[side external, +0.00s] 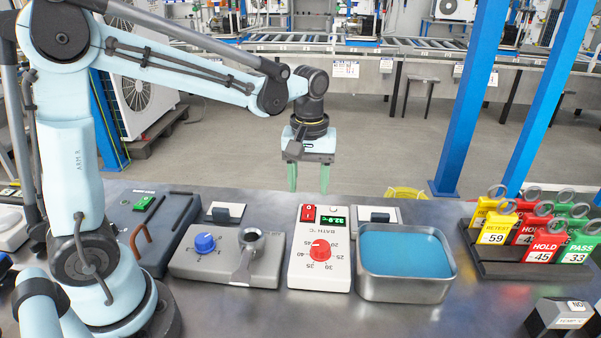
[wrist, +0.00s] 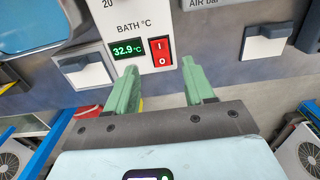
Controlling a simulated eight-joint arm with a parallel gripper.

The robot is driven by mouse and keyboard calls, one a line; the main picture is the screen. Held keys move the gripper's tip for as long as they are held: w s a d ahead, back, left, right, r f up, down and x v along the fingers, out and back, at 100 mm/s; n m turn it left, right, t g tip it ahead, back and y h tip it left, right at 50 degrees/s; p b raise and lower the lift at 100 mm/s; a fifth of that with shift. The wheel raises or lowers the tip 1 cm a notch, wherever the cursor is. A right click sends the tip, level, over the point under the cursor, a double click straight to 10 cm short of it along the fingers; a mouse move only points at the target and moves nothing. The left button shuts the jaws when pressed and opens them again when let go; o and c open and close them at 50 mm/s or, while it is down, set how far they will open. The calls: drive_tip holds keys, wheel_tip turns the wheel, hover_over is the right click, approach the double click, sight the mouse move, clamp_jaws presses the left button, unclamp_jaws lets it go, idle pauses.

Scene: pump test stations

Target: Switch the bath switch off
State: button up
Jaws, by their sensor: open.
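The bath switch (side external: 308,213) is a red rocker at the top left of the white bath control box (side external: 335,262). In the wrist view the red switch (wrist: 162,53) shows "I" and "O" marks, beside a green display (wrist: 128,49) reading 32.9 °C. Which side of the rocker is pressed is hard to tell. My gripper (side external: 308,190) has green fingers pointing down, above and behind the far end of the box. Its fingers (wrist: 168,85) are apart and empty in the wrist view, with the switch beyond the gap between them. They do not visibly touch it.
A red dial (side external: 320,250) sits on the box. A steel water bath (side external: 405,290) stands right of it, and a grey unit with a blue knob (side external: 205,242) stands left. Small white switch plates (side external: 225,212) lie behind. Coloured tags (side external: 545,245) stand in a rack at right.

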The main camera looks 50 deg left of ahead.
sight(308, 215)
drive_tip(key=shift+f, duration=3.3)
clamp_jaws()
drive_tip(key=shift+w+a+r+g+h, duration=0.1)
drive_tip(key=shift+w+a+g+h, duration=0.1)
drive_tip(key=shift+g+h, duration=0.4)
drive_tip(key=shift+w+a+g+h, duration=0.15)
drive_tip(key=shift+g+h, duration=0.45)
unclamp_jaws()
drive_tip(key=v, duration=1.2)
